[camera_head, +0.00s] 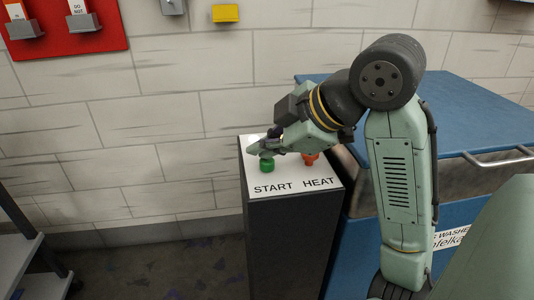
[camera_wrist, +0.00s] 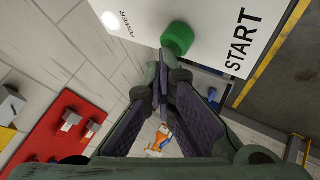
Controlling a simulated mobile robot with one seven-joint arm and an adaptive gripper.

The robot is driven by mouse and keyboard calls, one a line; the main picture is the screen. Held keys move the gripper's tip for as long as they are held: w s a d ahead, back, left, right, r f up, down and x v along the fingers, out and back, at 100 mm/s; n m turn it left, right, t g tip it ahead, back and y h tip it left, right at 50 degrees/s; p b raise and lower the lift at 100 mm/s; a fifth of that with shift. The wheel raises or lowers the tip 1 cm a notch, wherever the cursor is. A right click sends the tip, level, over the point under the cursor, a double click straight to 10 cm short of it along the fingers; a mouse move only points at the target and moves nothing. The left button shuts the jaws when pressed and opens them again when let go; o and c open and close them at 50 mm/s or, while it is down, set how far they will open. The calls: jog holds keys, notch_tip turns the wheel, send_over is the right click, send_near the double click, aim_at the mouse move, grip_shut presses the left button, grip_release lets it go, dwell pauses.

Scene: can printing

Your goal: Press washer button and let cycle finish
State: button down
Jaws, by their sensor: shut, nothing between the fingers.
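A green START button (camera_head: 267,166) stands on the white top of a dark pedestal (camera_head: 285,235). An orange-red HEAT button (camera_head: 311,159) is to its right, partly behind my gripper. My gripper (camera_head: 262,147) is shut and empty, with its fingertips just above and behind the green button. In the wrist view the green button (camera_wrist: 178,38) is right at the fingertips (camera_wrist: 166,66); I cannot tell whether they touch it. A white round light (camera_wrist: 113,21) marked POWER shows near it. The blue washer (camera_head: 355,240) stands right of the pedestal, partly hidden by my arm.
A white brick wall (camera_head: 150,120) is behind the pedestal. A red board (camera_head: 65,28) with holders hangs at upper left, with a yellow block (camera_head: 226,13) to its right. A shelf unit (camera_head: 25,245) is at lower left. Floor between shelf and pedestal is clear.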

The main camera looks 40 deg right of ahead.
aim_at(265, 162)
jog(key=shift+r+p, duration=0.4)
jog(key=shift+r, duration=0.3)
notch_tip(265, 162, up, 5)
jog(key=p, duration=0.4)
dwell(0.7)
